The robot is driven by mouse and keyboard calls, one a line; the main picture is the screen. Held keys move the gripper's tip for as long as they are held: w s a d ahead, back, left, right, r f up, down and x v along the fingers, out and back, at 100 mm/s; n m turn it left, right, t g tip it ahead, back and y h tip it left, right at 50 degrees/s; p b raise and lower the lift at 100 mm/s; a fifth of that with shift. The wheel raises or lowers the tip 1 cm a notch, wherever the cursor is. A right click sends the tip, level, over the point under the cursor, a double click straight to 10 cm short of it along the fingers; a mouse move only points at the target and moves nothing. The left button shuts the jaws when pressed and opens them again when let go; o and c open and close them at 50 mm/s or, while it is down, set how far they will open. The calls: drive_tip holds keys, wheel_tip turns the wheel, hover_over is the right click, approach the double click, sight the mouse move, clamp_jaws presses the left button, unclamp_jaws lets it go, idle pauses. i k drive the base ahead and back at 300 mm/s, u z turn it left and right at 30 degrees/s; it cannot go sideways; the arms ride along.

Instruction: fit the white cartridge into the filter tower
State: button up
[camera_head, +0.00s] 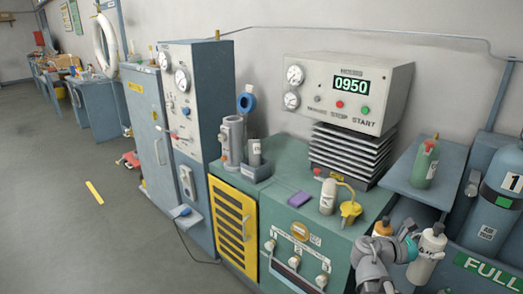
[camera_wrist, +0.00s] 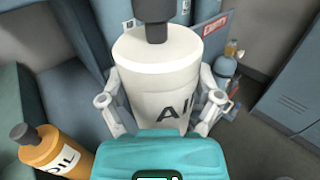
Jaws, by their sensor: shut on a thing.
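The white cartridge (camera_wrist: 160,78), a white cylinder with black letters starting "AI" and a dark top, is between the fingers of my gripper (camera_wrist: 160,99) in the wrist view. The fingers are shut on its sides. In the head view, the cartridge (camera_head: 432,241) looks upright at the lower right, with my gripper (camera_head: 413,247) at its left side. A grey upright cylinder that looks like the filter tower (camera_head: 232,141) stands at the far left end of the green bench, well away from my gripper. Its inside is hidden.
The green bench (camera_head: 283,173) holds a purple block (camera_head: 299,199), a pale bottle (camera_head: 328,196) and a yellow pourer (camera_head: 350,212). A small holder (camera_head: 256,173) with a white cylinder stands beside the tower. An orange oil bottle (camera_wrist: 55,150) is near my gripper. A green bottle (camera_head: 424,165) stands behind.

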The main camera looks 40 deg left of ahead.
sight(234, 151)
drive_tip(key=z, duration=1.1)
drive_tip(key=k, duration=0.9)
drive_tip(key=u, duration=1.5)
